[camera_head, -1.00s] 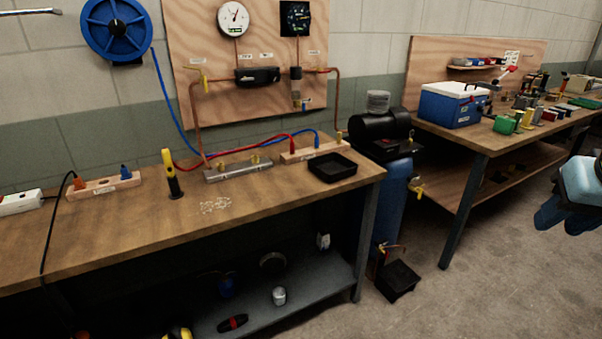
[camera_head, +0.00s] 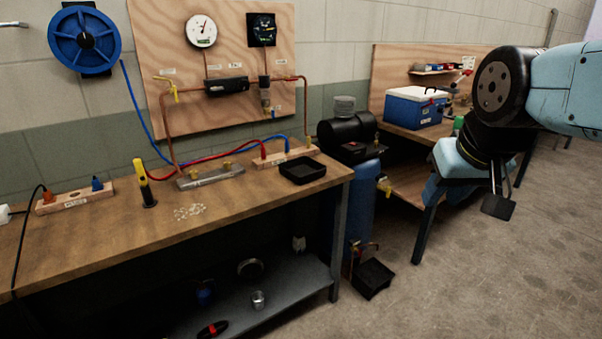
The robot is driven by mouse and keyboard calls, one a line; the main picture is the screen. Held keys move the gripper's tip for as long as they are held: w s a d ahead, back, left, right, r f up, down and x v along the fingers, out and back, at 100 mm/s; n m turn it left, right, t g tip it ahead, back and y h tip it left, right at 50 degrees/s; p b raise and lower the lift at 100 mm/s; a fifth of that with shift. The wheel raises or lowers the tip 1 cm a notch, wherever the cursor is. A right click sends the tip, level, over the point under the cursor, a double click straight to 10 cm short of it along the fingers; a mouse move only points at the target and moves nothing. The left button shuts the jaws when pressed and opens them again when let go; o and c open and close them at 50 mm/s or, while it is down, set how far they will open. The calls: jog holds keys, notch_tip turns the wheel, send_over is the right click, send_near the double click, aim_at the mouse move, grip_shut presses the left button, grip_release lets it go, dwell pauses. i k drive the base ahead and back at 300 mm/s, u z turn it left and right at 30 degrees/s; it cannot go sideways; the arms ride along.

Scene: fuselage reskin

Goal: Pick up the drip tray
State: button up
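A black open square tray (camera_head: 372,279) sits on the floor below a small valve, beside the blue tank at the right end of the near bench. A second black shallow tray (camera_head: 302,171) lies on the bench top near its right corner. I cannot tell by looks alone which is the drip tray. My gripper (camera_head: 497,207) hangs downward at the right, well above the floor. It is to the right of both trays and apart from them. Its fingers overlap from this angle, so their opening is unclear. I see nothing held.
The blue tank (camera_head: 361,210) with a brass tap (camera_head: 385,186) stands between the benches. The near bench's edge and leg are left of the floor tray. A far bench with a blue cooler (camera_head: 415,107) is behind my arm. Floor in front of the tray is clear.

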aim_at(302, 171)
jog(key=u, duration=0.05)
jog(key=i, duration=1)
jog(key=z, duration=0.1)
